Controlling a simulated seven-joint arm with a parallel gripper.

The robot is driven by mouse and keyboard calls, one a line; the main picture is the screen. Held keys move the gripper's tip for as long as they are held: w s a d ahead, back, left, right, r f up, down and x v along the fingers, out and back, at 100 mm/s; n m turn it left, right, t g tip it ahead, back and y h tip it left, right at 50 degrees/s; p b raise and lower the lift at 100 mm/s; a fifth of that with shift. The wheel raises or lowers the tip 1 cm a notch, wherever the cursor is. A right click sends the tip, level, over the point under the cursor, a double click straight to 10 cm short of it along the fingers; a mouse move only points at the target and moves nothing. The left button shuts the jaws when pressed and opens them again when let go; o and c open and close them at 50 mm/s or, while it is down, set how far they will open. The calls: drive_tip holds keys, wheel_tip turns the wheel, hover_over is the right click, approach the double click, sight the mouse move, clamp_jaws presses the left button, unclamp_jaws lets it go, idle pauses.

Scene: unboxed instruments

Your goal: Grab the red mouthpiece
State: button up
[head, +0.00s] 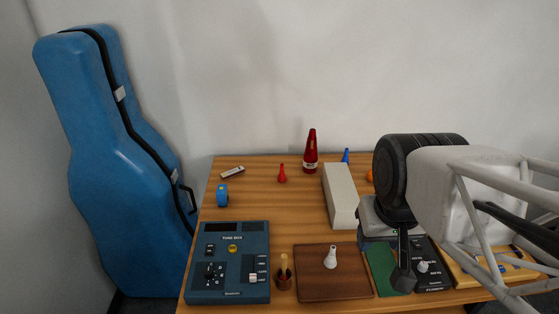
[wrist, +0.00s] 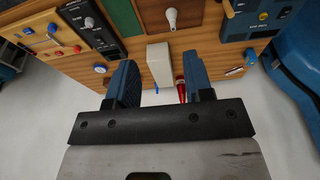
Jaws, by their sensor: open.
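The red mouthpiece (head: 282,174) is a small red cone standing upright on the wooden table, left of the taller red bottle (head: 310,153). I cannot pick it out in the wrist view, where the right finger may cover it. My gripper (wrist: 159,62) is open, with its two blue-grey fingers apart and nothing held between them. In the head view it is at the right, over the front right part of the table, well away from the mouthpiece. The white box (head: 340,196) stands between them and shows between the fingers in the wrist view (wrist: 158,62).
A blue cone (head: 345,156) stands behind the white box. A harmonica (head: 232,172) and a small blue device (head: 222,195) lie to the left. Bare table surrounds the red mouthpiece.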

idle(0.7)
drive_tip(key=w+a+f+t+y, duration=0.1)
drive_tip(key=w+a+f+t, duration=0.15)
drive_tip(key=w, duration=0.85)
drive_tip(key=w+a+f+t, duration=0.1)
drive_tip(key=w+a, duration=0.3)
drive_tip(key=w, duration=0.6)
drive_tip(key=w+a+f+t+y, duration=0.1)
drive_tip(key=w+a+f+t, duration=0.15)
drive_tip(key=w, duration=0.85)
drive_tip(key=w+a+f+m+t+h, duration=0.15)
drive_tip(key=w+a+f, duration=0.25)
drive_tip(key=w+f, duration=0.5)
drive_tip(key=t+h, duration=0.3)
approach(282, 173)
drive_tip(key=w+r, duration=0.3)
drive_tip(key=shift+d+m+g, duration=0.2)
drive_tip(key=shift+m+g, duration=0.05)
drive_tip(key=shift+w+f, duration=0.1)
drive_tip(key=shift+w, duration=0.1)
drive_tip(key=shift+x, duration=1.15)
drive_tip(key=shift+w, duration=0.1)
